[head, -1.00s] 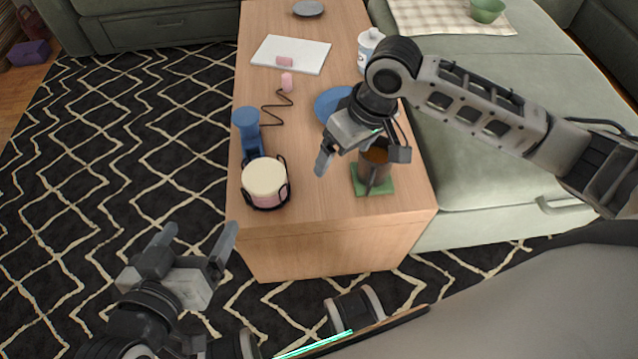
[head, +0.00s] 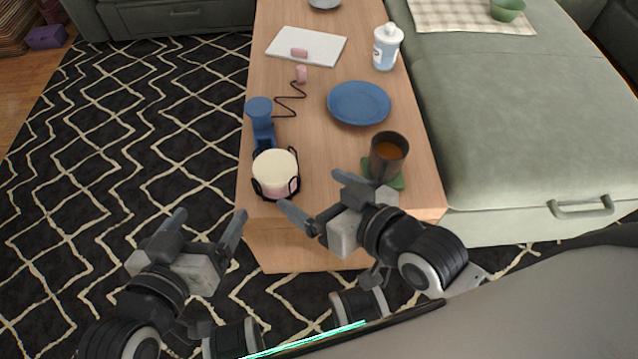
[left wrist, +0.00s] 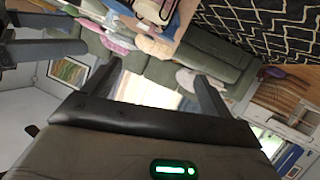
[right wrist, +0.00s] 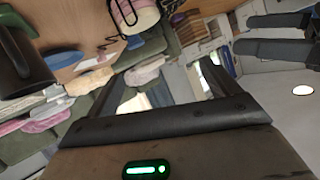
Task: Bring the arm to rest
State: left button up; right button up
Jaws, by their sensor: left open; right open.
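My right gripper (head: 316,200) is open and empty in the head view, at the near end of the wooden table, with its arm folded back close to my body. Its fingers also show in the right wrist view (right wrist: 155,90), with nothing between them. My left gripper (head: 208,222) is open and empty over the patterned rug, left of the table. Its fingers also show in the left wrist view (left wrist: 160,85). A dark mug (head: 388,152) of brown liquid stands upright on a green coaster (head: 398,183), just beyond the right gripper and apart from it.
On the table (head: 330,150) are a cream-topped round item in a black holder (head: 276,172), a blue stand (head: 260,120), a blue plate (head: 359,103), a white bottle (head: 387,46) and a white board (head: 306,46). A green sofa (head: 530,130) borders the right. Rug (head: 130,130) lies left.

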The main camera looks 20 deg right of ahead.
pick_arm(q)
jog(key=s+a+r+y+p, duration=0.1)
jog(key=a+r+p, duration=0.1)
jog(key=r+p, duration=0.4)
jog(key=s+a+r+g+y+p, duration=0.1)
jog(key=a+r+p, duration=0.2)
jog(key=r+p, duration=0.4)
jog(key=p, duration=0.9)
jog(key=shift+n+y, duration=0.3)
jog(key=shift+n, duration=0.1)
pick_arm(e)
jog(key=s+d+r+h, duration=0.1)
jog(key=d+r, duration=0.1)
jog(key=r, duration=0.4)
jog(key=s+d+r+g+h, duration=0.1)
jog(key=d+r+h, duration=0.1)
jog(key=r, duration=0.5)
jog(key=shift+d+m, duration=0.4)
jog(key=shift+d, duration=0.1)
